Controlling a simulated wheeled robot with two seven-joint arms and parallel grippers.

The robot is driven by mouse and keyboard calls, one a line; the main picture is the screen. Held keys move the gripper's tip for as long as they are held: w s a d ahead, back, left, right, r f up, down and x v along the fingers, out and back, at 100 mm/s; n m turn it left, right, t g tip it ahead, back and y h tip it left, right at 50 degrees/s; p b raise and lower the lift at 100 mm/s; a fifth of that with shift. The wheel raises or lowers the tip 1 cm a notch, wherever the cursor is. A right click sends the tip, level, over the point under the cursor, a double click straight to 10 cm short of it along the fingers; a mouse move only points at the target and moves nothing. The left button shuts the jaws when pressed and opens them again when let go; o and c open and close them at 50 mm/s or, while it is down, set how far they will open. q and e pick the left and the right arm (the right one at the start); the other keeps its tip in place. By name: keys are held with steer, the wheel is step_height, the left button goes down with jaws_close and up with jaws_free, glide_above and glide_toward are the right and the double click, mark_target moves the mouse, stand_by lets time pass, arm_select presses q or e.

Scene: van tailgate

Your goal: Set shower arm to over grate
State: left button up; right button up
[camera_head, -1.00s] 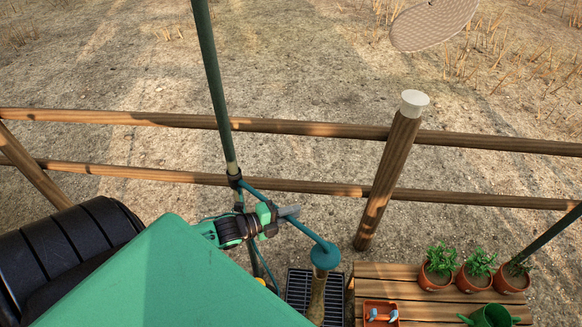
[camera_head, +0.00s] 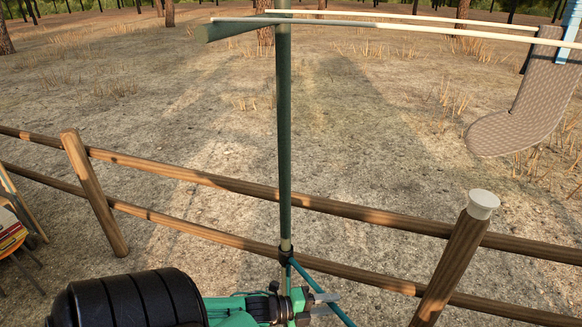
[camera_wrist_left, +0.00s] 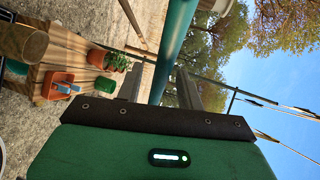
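The shower arm (camera_head: 322,287) is a thin teal tube. It leaves a dark clamp on the upright green pole (camera_head: 284,150) and slopes down to the right in the head view, out of the bottom edge. My left gripper (camera_head: 318,298) is at this tube, close to the pole. In the left wrist view the tube (camera_wrist_left: 175,45) runs between two grey fingers (camera_wrist_left: 160,90), which stand apart with some gap beside it; firm contact is not visible. The grate and the tube's far end are outside the head view. My right gripper is not in view.
A wooden rail fence (camera_head: 210,182) with a white-capped post (camera_head: 455,260) stands behind the pole. The left wrist view shows a wooden slatted bench (camera_wrist_left: 65,55) with a potted plant (camera_wrist_left: 105,60) and an orange tray (camera_wrist_left: 58,86). Bare ground lies beyond the fence.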

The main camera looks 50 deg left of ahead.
arm_select(q)
steer(key=v, duration=1)
steer(key=shift+s+b, duration=0.25)
steer(key=shift+b, duration=0.2)
steer(key=shift+a, duration=0.15)
